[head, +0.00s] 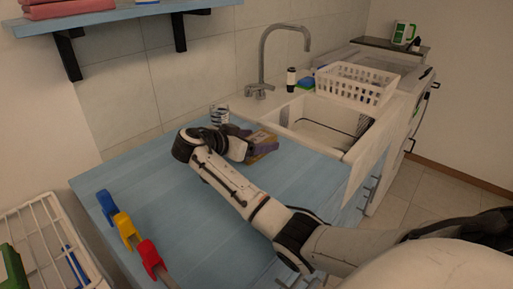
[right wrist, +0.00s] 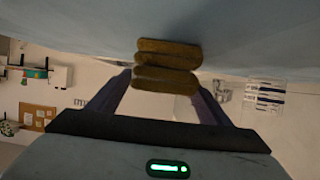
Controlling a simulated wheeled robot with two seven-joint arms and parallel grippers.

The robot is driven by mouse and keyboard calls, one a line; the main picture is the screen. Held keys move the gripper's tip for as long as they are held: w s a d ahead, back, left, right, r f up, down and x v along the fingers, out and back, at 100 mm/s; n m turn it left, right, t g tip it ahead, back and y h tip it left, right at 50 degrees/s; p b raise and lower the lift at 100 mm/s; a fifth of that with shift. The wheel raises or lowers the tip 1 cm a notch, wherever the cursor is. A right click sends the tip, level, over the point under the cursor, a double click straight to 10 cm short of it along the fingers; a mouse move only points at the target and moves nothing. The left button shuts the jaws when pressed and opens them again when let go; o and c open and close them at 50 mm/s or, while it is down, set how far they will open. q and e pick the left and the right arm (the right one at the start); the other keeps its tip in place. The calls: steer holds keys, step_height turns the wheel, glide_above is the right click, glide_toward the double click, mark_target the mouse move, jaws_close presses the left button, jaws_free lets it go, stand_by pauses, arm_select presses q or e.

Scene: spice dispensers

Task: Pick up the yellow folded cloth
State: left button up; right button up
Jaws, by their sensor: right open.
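The yellow folded cloth (head: 263,138) lies on the blue counter (head: 160,190) near the sink, partly hidden by my right gripper (head: 250,141). In the right wrist view the cloth (right wrist: 167,64) looks brownish yellow and stacked in several folds. My right gripper (right wrist: 162,84) is open, with one dark purple finger on each side of the cloth's near end. My left gripper is not in view.
A glass (head: 219,115) stands just behind my right gripper. The sink (head: 325,125), faucet (head: 262,70) and white basket (head: 355,83) are to the right. Blue, yellow and red dispensers (head: 126,228) line the counter's left edge. A white rack (head: 40,235) is lower left.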

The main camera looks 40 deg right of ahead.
steer(key=shift+r, duration=0.1)
steer(key=c, duration=1.2)
